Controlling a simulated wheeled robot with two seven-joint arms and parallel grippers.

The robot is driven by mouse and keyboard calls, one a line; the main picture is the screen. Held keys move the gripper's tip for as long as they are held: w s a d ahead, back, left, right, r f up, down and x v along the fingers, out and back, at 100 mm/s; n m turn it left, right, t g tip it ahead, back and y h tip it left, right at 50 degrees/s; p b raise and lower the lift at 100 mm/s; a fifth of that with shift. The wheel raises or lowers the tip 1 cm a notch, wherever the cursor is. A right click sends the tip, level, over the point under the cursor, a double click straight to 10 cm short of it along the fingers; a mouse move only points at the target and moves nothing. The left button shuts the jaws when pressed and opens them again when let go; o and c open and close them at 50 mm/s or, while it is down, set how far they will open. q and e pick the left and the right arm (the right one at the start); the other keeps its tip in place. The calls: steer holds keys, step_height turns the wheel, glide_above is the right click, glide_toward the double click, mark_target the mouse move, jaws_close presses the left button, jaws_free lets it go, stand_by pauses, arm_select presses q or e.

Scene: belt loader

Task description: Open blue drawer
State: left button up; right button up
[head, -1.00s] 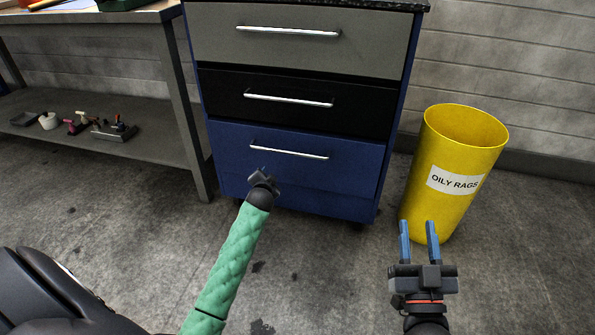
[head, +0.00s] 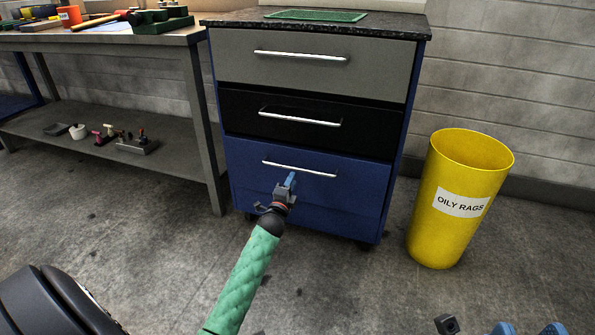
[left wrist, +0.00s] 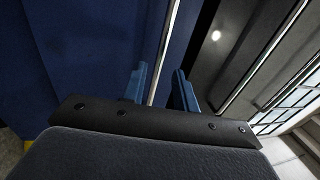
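The blue drawer (head: 345,187) is the lowest drawer of the cabinet and is shut, its front flush. Its silver bar handle (head: 310,171) runs across the upper part of the front. My left gripper (head: 291,179) is at the handle, just below its middle in the head view. In the left wrist view, its two blue fingers (left wrist: 160,88) stand apart with the handle (left wrist: 165,52) between them, with gaps showing, so it is open around the bar. My right gripper (head: 529,328) is cut off at the bottom right edge; its two blue fingertips are apart and empty.
A black drawer (head: 365,133) and a grey drawer (head: 380,75) sit above, both shut. A yellow oily rags bin (head: 432,230) stands right of the cabinet. A workbench (head: 190,120) with items stands to the left. The floor before the cabinet is clear.

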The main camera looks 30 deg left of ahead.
mark_target(297, 169)
arm_select(q)
steer(key=shift+b+x, duration=0.9)
steer(key=shift+x, duration=2.55)
steer(key=shift+a, duration=0.1)
jaws_close()
